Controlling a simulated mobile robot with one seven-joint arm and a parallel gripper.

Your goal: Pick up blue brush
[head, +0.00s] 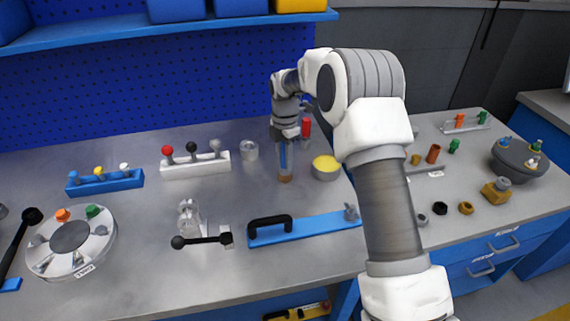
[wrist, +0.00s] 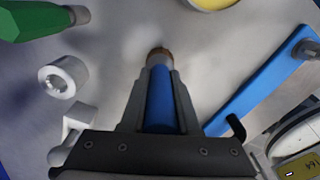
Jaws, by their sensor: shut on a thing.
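The blue brush (head: 284,178) is upright, with its brown tip pointing down over the grey bench, in the middle of the head view. My gripper (head: 284,160) is shut on it, with the fingers on either side of its blue handle. In the wrist view the blue handle (wrist: 161,98) lies between the two fingers of my gripper (wrist: 161,85), and the brown tip sticks out beyond them. I cannot tell whether the tip touches the bench.
A yellow-topped round tin (head: 326,168) stands close on the right, and a small grey cup (head: 250,151) on the left. A blue bar with a black handle (head: 305,229) lies in front. A white rack with knobs (head: 195,163) is farther left. A blue shelf (head: 120,31) hangs behind.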

